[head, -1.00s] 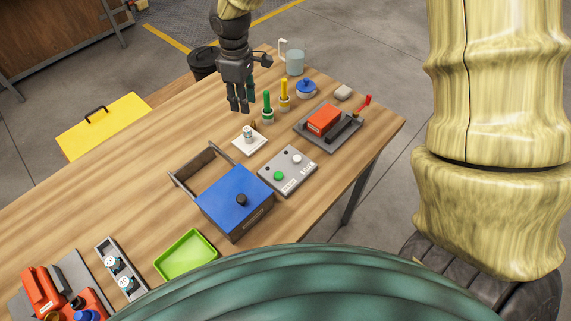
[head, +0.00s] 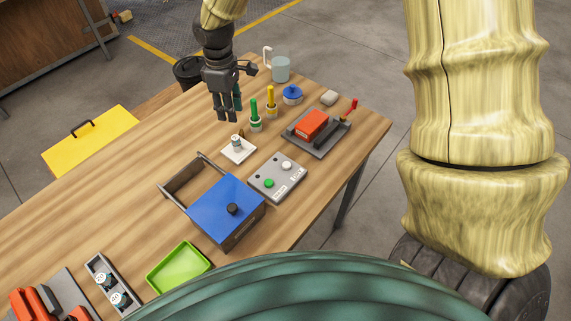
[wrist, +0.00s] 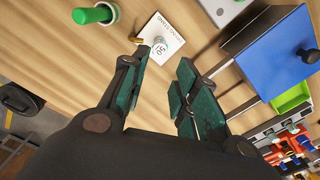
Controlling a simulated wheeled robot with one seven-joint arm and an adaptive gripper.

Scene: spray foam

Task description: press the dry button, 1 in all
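A grey button panel (head: 277,177) lies on the table right of the middle. It has a green button (head: 269,183) and a white button (head: 286,165). Each has a small label, too small to read, so I cannot tell which is the dry button. My gripper (head: 228,117) hangs over the table, behind and left of the panel, apart from it. In the wrist view its fingers (wrist: 168,78) are open with nothing between them. Part of the panel (wrist: 222,10) shows at that view's top edge, with its buttons unclear.
A white stand (head: 246,156) with a small marked jar (head: 236,142) is between gripper and panel. A blue-lidded box (head: 222,200) stands in front. Green (head: 255,115) and yellow (head: 271,97) upright items are behind. A grey tray (head: 310,148) with a red block is to the right.

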